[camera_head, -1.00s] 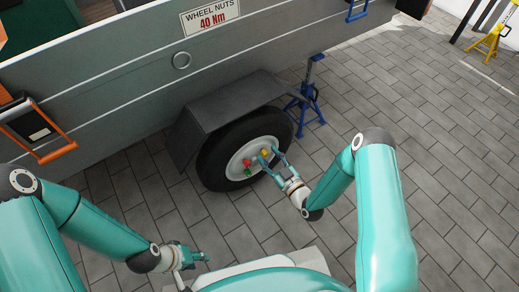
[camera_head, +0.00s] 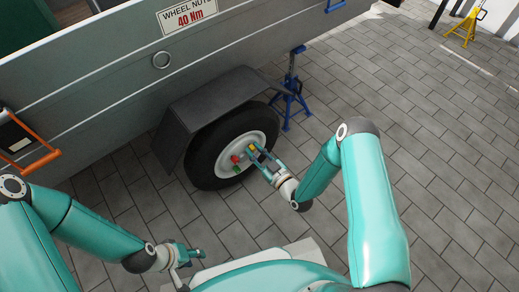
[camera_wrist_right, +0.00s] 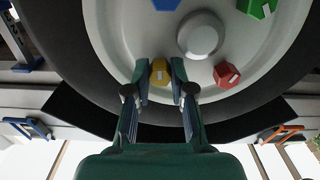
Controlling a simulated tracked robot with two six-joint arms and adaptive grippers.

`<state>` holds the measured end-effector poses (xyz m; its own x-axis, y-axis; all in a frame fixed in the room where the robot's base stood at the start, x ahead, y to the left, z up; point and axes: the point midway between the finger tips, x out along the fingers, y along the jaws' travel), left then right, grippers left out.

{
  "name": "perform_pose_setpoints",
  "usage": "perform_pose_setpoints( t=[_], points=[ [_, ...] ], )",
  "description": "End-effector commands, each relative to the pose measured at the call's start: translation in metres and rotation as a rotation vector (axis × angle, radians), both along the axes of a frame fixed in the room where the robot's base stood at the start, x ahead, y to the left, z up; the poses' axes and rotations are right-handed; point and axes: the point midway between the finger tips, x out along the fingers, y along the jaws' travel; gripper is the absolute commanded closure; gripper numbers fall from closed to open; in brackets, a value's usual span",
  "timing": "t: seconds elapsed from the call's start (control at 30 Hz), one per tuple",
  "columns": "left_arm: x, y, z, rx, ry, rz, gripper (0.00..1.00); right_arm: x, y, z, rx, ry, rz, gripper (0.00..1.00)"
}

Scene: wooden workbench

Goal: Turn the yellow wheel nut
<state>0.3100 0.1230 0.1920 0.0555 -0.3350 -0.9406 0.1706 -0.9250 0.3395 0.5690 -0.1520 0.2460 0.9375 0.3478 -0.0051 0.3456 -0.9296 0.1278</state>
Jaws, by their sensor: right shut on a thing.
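The yellow wheel nut (camera_head: 252,147) sits on the pale rim of the trailer wheel (camera_head: 208,170). In the right wrist view the yellow nut (camera_wrist_right: 159,72) lies between my right gripper's two fingertips (camera_wrist_right: 160,78), which close on its sides. My right gripper (camera_head: 257,155) reaches the wheel from the right in the head view and partly hides the rim. A red nut (camera_wrist_right: 226,74), a green nut (camera_wrist_right: 262,7) and a blue nut (camera_wrist_right: 166,4) sit around the grey hub cap (camera_wrist_right: 199,36). My left gripper (camera_head: 192,254) is low in the head view, away from the wheel; its finger opening is unclear.
A dark mudguard (camera_head: 208,105) arches over the wheel under the grey trailer side (camera_head: 100,90). A blue stand (camera_head: 291,90) is beside the wheel. A sign reads "WHEEL NUTS 40 Nm" (camera_head: 187,15). A yellow stand (camera_head: 465,28) is far right.

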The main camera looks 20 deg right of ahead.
Motion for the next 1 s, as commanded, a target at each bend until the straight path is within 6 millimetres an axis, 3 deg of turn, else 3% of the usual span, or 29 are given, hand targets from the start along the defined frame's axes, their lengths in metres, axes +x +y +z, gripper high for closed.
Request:
perform_pose_setpoints(
  t=[0.37,1.0],
  points=[
    [-0.0001,0.0001,0.0009,0.0,0.0,0.0,0.6,0.0053,-0.0035,0.0044,0.184,0.053,-0.015,1.0],
    [0.0,0.0001,0.0035,0.0,0.0,0.0,0.6,0.0061,-0.0065,0.0049,0.746,0.253,-0.026,1.0]
  ],
)
